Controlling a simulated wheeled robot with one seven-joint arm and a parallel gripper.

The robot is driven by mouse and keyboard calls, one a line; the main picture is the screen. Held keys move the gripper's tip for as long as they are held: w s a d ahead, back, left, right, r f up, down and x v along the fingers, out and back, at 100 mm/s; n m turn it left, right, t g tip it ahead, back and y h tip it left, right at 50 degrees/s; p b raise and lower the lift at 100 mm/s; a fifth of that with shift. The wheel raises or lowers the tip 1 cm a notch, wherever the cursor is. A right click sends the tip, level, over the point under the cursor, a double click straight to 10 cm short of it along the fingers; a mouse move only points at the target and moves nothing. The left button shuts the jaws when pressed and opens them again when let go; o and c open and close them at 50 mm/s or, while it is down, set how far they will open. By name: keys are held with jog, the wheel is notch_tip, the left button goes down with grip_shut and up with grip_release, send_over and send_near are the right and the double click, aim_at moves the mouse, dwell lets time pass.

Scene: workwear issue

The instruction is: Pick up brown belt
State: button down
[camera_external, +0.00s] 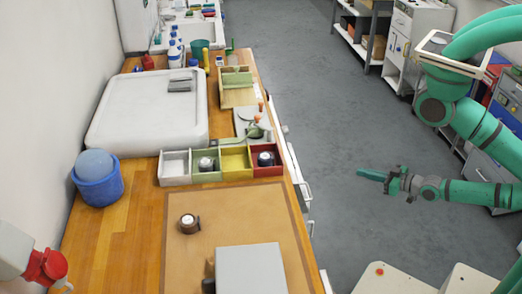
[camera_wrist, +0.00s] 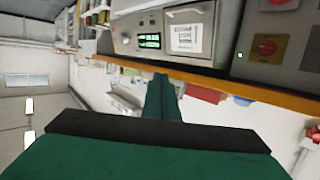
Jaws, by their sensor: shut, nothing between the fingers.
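A small dark-brown coil (camera_external: 190,223), which looks like a rolled belt, lies on the tan mat (camera_external: 240,205) on the wooden table. Two similar dark coils sit in the divided tray: one in the green compartment (camera_external: 206,164) and one in the red compartment (camera_external: 266,158). Their exact colours are hard to tell. My gripper (camera_external: 362,174) is shut and empty, over the floor to the right of the table and well apart from the coils. Its closed fingers (camera_wrist: 162,98) show in the wrist view, where I cannot make out a belt.
A grey box (camera_external: 250,268) stands on the mat's near part. A blue tub (camera_external: 98,182) and a large white tray (camera_external: 120,140) stand left and behind. The divided tray's yellow compartment (camera_external: 236,162) looks empty. Open drawer fronts (camera_external: 300,185) stick out along the table's right side.

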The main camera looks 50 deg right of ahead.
dwell(0.4)
jog(key=c, duration=0.8)
grip_release()
jog(key=shift+o, duration=0.2)
